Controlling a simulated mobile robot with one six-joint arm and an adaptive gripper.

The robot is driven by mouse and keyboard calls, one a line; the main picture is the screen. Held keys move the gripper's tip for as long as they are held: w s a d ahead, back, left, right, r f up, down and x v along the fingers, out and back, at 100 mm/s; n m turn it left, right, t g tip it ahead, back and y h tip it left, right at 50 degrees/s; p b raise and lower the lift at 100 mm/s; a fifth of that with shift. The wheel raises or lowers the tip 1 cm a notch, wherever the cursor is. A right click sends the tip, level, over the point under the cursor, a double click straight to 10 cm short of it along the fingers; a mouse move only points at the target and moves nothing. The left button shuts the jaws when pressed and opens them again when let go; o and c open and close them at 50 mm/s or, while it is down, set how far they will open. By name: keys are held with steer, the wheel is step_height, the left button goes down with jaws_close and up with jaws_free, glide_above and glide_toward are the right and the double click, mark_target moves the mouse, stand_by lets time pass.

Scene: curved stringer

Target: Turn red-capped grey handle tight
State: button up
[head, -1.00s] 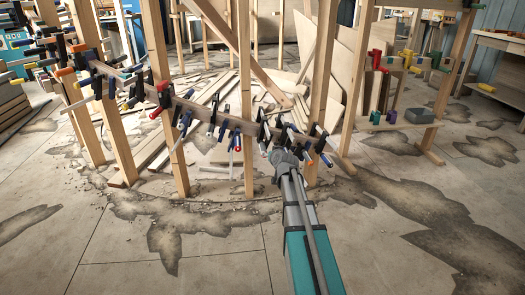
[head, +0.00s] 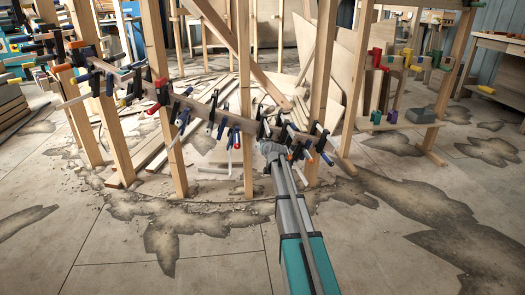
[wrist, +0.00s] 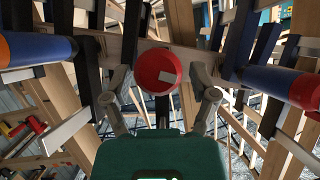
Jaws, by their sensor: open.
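The red cap (wrist: 157,71) of a handle faces me almost end-on in the middle of the wrist view, with a pale mark on it. The handle's grey body is mostly hidden behind the cap. My gripper (wrist: 166,98) is open, with one grey finger on each side of the cap. Space shows between the fingertips and the cap, and I cannot tell any contact. In the head view my gripper (head: 270,150) is at the clamp row on the curved stringer, and it hides the handle there.
Blue handles with coloured ends flank the gripper closely, one on the left (wrist: 35,50) and one on the right (wrist: 283,84). Dark clamp bars and wooden posts (head: 321,90) crowd around. A rack (head: 395,125) with coloured clamps stands at right. The front floor is clear.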

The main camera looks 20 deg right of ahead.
steer(key=shift+w+d+f, duration=0.1)
steer(key=shift+w+f, duration=0.15)
steer(key=shift+w, duration=0.4)
jaws_close()
steer(key=shift+m+y+b, duration=0.3)
steer(key=shift+y+b, duration=0.05)
steer(key=shift+y, duration=0.05)
steer(key=shift+d+f+m+t+y+b, duration=0.1)
steer(key=shift+m+t+y+b, duration=0.45)
steer(key=shift+m+y, duration=0.35)
steer(key=shift+m+t+y+b, duration=0.3)
steer(key=shift+y+b, duration=0.1)
steer(key=shift+y, duration=0.2)
